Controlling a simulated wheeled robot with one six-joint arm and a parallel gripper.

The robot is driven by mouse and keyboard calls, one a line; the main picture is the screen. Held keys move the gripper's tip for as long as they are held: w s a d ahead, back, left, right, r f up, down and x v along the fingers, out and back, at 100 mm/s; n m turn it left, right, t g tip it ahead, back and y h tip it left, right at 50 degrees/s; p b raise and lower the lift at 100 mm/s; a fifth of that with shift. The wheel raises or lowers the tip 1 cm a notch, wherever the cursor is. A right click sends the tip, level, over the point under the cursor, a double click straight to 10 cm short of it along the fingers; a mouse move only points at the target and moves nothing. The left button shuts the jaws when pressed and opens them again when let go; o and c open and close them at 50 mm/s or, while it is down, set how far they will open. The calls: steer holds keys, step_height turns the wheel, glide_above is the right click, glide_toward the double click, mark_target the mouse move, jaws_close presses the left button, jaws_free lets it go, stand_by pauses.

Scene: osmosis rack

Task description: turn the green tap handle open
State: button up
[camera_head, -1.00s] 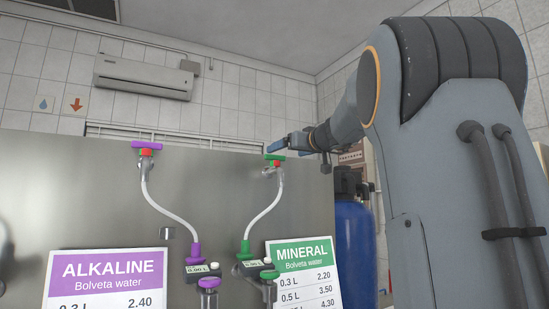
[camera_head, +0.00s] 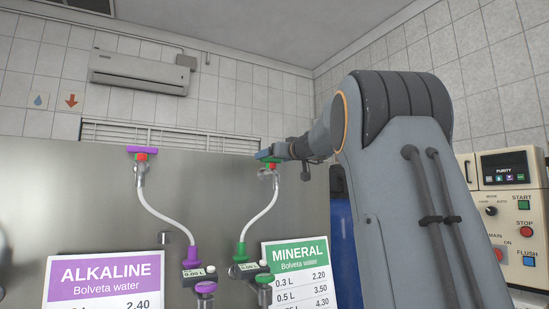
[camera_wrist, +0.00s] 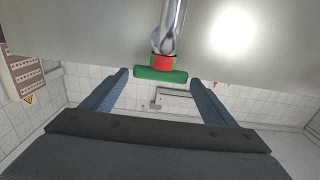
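The green tap handle (camera_wrist: 161,75) is a short bar on a red collar (camera_wrist: 164,62) at the end of a metal tap, seen upside down in the wrist view. My gripper (camera_wrist: 159,79) is open, with one blue-grey finger on each side of the handle and a visible gap to each. In the head view, my gripper (camera_head: 267,154) is at the top of the green tap and mostly hides the handle (camera_head: 273,161). Whether a finger touches the handle cannot be told there.
A purple tap handle (camera_head: 143,150) is to the left on the same metal panel (camera_head: 90,195). MINERAL (camera_head: 297,255) and ALKALINE (camera_head: 105,270) price signs stand below. A control box (camera_head: 505,195) and a blue tank (camera_head: 341,225) are to the right.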

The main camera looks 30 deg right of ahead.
steer(key=c, duration=0.8)
steer(key=shift+o, duration=0.2)
steer(key=shift+a, duration=0.1)
